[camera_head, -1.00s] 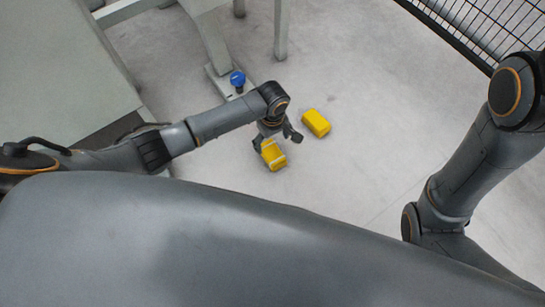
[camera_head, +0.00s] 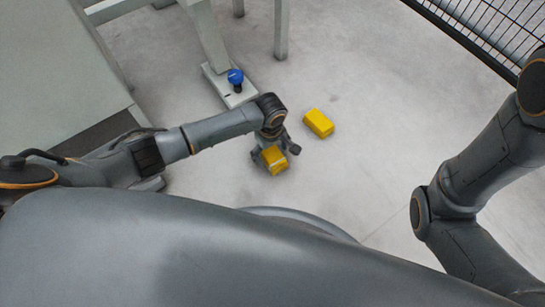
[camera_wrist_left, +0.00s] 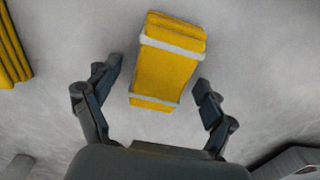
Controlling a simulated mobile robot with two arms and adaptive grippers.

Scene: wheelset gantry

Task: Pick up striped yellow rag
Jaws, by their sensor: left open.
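The striped yellow rag (camera_head: 274,158) is a folded yellow block with pale bands, lying on the floor. In the left wrist view the rag (camera_wrist_left: 165,68) lies ahead of my left gripper, its near end between the spread fingertips. My left gripper (camera_head: 275,148) is open, and a gap shows between each finger and the rag in the left wrist view (camera_wrist_left: 155,88). My right arm shows at the right of the head view, but its gripper is out of view.
A second yellow block (camera_head: 319,123) without visible bands lies on the floor beside the rag; a yellow piece (camera_wrist_left: 12,50) shows at the left wrist view's edge. A blue-topped object (camera_head: 236,78) stands by the grey table leg. A black mesh fence (camera_head: 485,35) is at the upper right.

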